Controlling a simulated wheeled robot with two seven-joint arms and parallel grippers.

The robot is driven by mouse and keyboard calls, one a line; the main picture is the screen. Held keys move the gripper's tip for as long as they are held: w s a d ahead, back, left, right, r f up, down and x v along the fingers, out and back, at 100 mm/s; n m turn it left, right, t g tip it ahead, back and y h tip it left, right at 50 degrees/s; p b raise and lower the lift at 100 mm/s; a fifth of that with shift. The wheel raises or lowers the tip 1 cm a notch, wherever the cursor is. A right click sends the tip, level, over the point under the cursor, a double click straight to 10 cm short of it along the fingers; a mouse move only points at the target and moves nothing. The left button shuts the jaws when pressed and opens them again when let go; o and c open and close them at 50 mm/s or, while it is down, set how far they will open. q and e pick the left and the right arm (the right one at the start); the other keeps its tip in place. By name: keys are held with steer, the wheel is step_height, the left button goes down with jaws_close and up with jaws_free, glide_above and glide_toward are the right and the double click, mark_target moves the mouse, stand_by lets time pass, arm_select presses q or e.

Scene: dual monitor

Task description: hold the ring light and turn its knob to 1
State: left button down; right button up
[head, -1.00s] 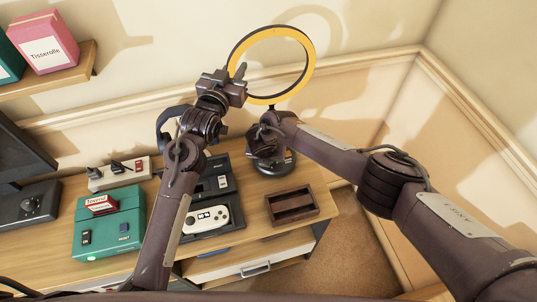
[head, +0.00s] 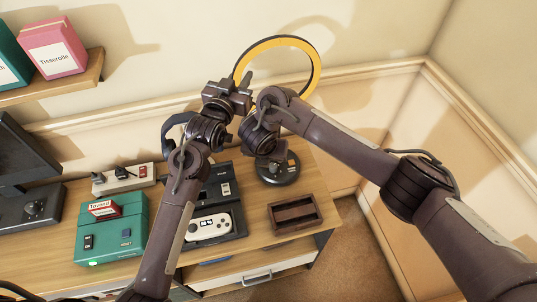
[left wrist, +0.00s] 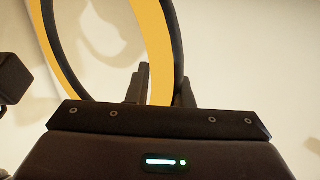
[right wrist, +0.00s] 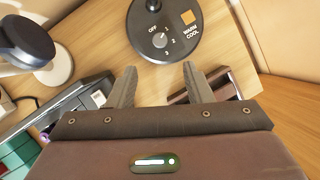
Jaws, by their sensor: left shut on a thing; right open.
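The ring light's yellow-edged ring (head: 318,62) stands upright at the back of the desk, also in the left wrist view (left wrist: 158,50). My left gripper (head: 243,82) is shut on the ring's left side. The light's round black base (head: 280,176) sits on the desk, partly hidden by my right arm. In the right wrist view the base (right wrist: 185,40) carries a small grey knob (right wrist: 160,40) with OFF, 1, 2 and 3 around it; its exact setting is hard to read. My right gripper (right wrist: 160,72) is open and empty above the desk, short of the knob, its fingers pointing towards the base.
A brown wooden tray (head: 294,214) lies in front of the base. A dark console with a white controller (head: 209,226), a teal box (head: 112,236) and a power strip (head: 124,177) are to the left. Headphones (right wrist: 30,45) stand left of the base. The wall is close behind.

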arm_select(q)
steer(key=c, duration=1.2)
jaws_free()
steer(key=shift+s, duration=0.1)
